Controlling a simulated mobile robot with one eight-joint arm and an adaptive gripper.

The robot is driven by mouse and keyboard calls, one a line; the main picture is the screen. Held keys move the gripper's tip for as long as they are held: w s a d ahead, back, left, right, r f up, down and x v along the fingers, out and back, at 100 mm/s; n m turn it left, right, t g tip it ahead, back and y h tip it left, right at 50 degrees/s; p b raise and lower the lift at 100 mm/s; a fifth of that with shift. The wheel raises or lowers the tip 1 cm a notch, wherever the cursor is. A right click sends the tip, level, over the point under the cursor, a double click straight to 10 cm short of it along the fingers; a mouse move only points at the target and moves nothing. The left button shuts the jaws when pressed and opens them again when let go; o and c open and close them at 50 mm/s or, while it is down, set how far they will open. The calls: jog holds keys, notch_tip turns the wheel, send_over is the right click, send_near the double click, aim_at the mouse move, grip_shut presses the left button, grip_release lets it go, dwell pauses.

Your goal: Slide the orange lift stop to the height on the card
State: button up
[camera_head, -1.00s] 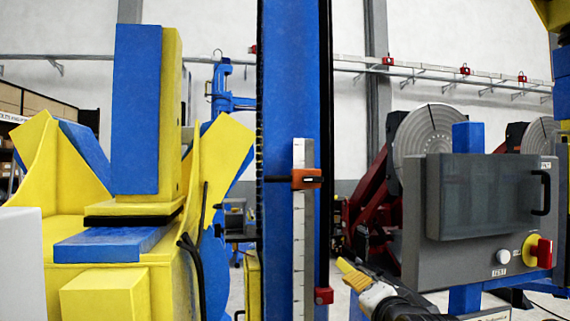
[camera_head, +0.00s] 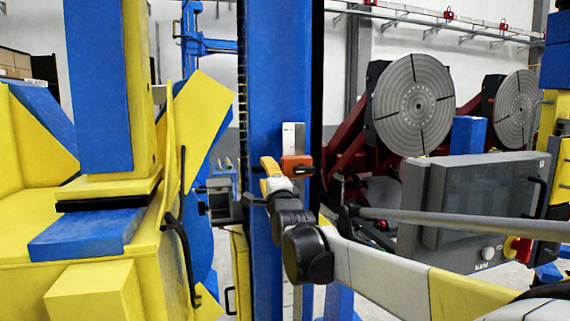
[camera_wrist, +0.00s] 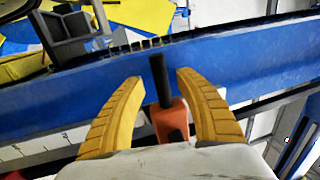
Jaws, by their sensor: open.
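The orange lift stop (camera_head: 297,165) sits on the white scale (camera_head: 293,135) on the blue column (camera_head: 277,70). In the wrist view the stop (camera_wrist: 171,122) shows as an orange block with a black handle sticking out. My gripper (camera_head: 268,175) is at the stop's height in the head view, in front of the column. In the wrist view its yellow fingers (camera_wrist: 158,80) are open, one on each side of the handle and block, with gaps visible. My arm hides most of the scale below the stop. I cannot make out a height card.
A yellow and blue machine (camera_head: 90,215) stands close on the left. A grey control box (camera_head: 480,205) with a red and yellow switch is at the right, behind my arm. Round grey positioner plates (camera_head: 411,103) stand farther back.

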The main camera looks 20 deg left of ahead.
jog(key=shift+p+x, duration=0.3)
jog(key=shift+x, duration=1.05)
jog(key=shift+d, duration=0.1)
grip_shut()
notch_tip(320, 180, down, 16)
jog(key=b, duration=1.1)
jog(key=shift+b, duration=0.3)
grip_release()
